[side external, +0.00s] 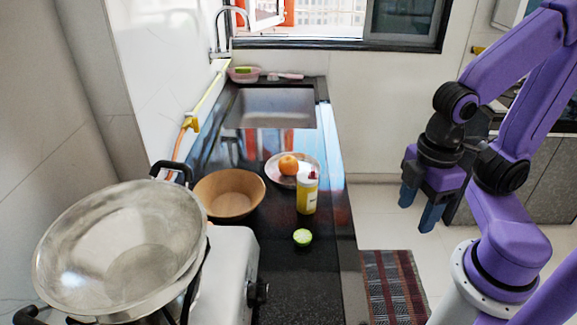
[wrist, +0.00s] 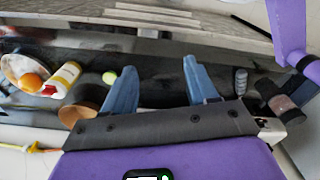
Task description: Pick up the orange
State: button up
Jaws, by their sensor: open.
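The orange (side external: 288,165) sits on a round plate (side external: 272,178) on the black counter, behind a yellow-and-white bottle (side external: 307,194). In the wrist view the orange (wrist: 31,82) is at the far left, on the plate (wrist: 12,66) beside the bottle (wrist: 62,80). My gripper (side external: 417,208) hangs in the air to the right of the counter, apart from the orange. Its two blue fingers are spread and empty, as the wrist view also shows (wrist: 156,80).
A brown bowl (side external: 229,194) stands left of the plate. A green lime half (side external: 302,237) lies in front of the bottle. A large metal pan (side external: 120,245) sits on the stove (side external: 232,270) at the left. The sink (side external: 270,108) is behind the plate.

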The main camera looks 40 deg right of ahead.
jog(key=o, duration=0.7)
jog(key=shift+c, duration=0.2)
jog(key=w+a+m, duration=0.4)
jog(key=w+m, duration=0.1)
jog(key=w, duration=0.6)
jog(key=m+t+h, duration=0.2)
jog(key=m+h, duration=0.1)
jog(key=m, duration=1.4)
send_over(289, 159)
jog(key=s+a, duration=0.3)
jog(key=s, duration=0.1)
notch_tip(289, 159, down, 7)
jog(key=x, duration=1.1)
jog(key=shift+w+f, duration=0.15)
jog(key=shift+w, duration=0.1)
jog(key=shift+w+a+x, duration=0.1)
jog(key=shift+w+x, duration=0.1)
jog(key=shift+x, duration=1.2)
jog(key=shift+w+a+x, duration=0.1)
jog(key=shift+w+x, duration=0.1)
jog(key=shift+x, duration=1.2)
